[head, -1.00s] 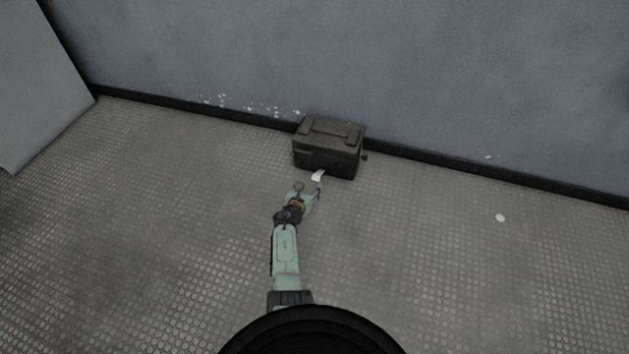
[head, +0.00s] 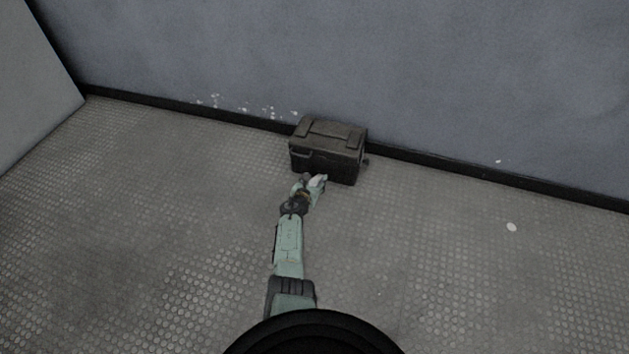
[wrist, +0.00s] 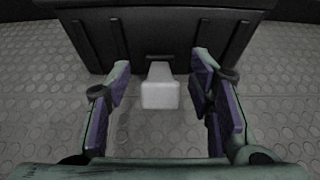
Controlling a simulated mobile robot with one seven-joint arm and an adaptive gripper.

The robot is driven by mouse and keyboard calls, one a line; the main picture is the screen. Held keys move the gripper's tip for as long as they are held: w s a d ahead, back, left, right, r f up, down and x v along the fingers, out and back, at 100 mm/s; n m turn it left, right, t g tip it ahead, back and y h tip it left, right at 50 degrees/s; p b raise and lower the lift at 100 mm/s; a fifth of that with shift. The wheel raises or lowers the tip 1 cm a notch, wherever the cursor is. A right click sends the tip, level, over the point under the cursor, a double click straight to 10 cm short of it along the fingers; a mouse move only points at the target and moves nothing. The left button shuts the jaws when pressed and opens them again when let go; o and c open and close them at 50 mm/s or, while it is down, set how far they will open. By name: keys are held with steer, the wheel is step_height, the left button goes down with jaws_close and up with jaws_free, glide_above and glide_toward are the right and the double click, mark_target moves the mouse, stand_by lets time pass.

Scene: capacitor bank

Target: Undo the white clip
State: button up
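The white clip (wrist: 160,90) sticks out from the lower front of a dark box (head: 327,150), in the middle of the wrist view. In the head view the clip (head: 318,181) is a small white patch at the box's front, beside my fingers. My gripper (wrist: 160,88) is open, with one finger on each side of the clip and a clear gap on both sides. The gripper also shows in the head view (head: 315,184), low in front of the box. The fingers do not appear to touch the clip.
The box stands on the studded floor (head: 430,260) against the grey-blue wall (head: 450,80). A pale panel (head: 35,90) stands at the far left. A small white disc (head: 511,227) lies at the right. The floor on both sides is open.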

jaws_close()
stand_by(0.4)
